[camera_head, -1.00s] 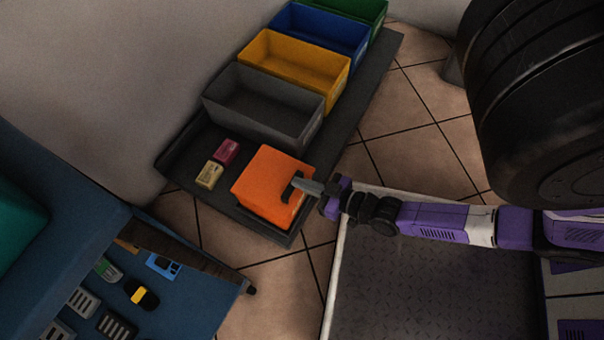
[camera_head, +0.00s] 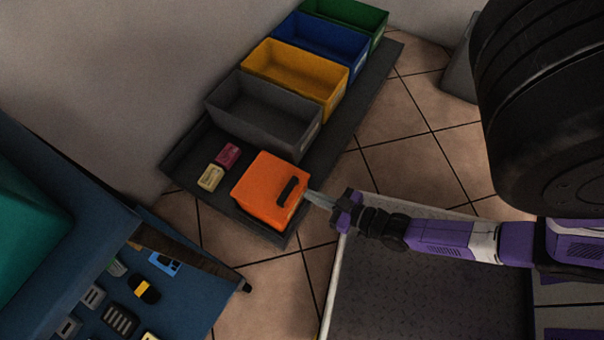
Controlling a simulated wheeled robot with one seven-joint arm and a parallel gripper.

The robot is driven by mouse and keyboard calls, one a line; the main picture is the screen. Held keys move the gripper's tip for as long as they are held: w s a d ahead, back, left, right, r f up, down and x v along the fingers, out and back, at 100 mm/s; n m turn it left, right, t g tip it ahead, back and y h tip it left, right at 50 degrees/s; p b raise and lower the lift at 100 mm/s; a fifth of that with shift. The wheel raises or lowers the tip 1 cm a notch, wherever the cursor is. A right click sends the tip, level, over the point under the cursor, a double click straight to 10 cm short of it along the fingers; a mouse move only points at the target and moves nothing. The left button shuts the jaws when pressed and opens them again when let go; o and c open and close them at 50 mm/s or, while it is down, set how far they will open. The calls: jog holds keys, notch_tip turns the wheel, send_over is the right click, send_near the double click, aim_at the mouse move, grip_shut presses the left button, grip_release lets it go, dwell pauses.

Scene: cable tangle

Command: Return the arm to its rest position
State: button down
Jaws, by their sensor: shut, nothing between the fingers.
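My gripper (camera_head: 318,200) is at the end of my purple and black arm, which reaches in from the right over my dark deck. Its grey fingers are shut and empty, pointing left. The fingertips are just right of an orange box (camera_head: 262,196) with a black handle (camera_head: 287,190) on its top. The box sits at the near end of a dark tray-like shelf (camera_head: 183,160). From this angle I cannot tell whether the fingertips touch the box.
Grey (camera_head: 225,110), yellow (camera_head: 290,70), blue (camera_head: 318,38) and green (camera_head: 350,12) bins line the shelf. Pink (camera_head: 228,155) and cream (camera_head: 210,178) blocks lie beside the orange box. A blue table (camera_head: 190,290) with small items is lower left. Tiled floor (camera_head: 425,150) is clear.

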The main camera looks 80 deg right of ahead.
jog(key=shift+s+a+f, duration=0.15)
jog(key=shift+s+f, duration=0.05)
jog(key=shift+s, duration=0.4)
jog(key=shift+s+a+f, duration=0.2)
jog(key=shift+s+f, duration=0.05)
jog(key=shift+s, duration=0.4)
jog(key=shift+s+a+f, duration=0.15)
jog(key=shift+s+f, duration=0.05)
jog(key=shift+s, duration=0.4)
jog(key=w+a+r+n+y, duration=0.1)
jog(key=a+r, duration=0.3)
jog(key=r, duration=0.6)
jog(key=w+a+r+n+y, duration=0.1)
jog(key=w+a+r+y, duration=0.1)
jog(key=a+r, duration=0.5)
jog(key=w+a+r+n+y, duration=0.1)
jog(key=a+r, duration=0.1)
jog(key=r, duration=1)
notch_tip(320, 180, up, 31)
jog(key=s+p, duration=0.1)
jog(key=p, duration=2.9)
jog(key=shift+s+a, duration=0.2)
jog(key=shift+s, duration=0.05)
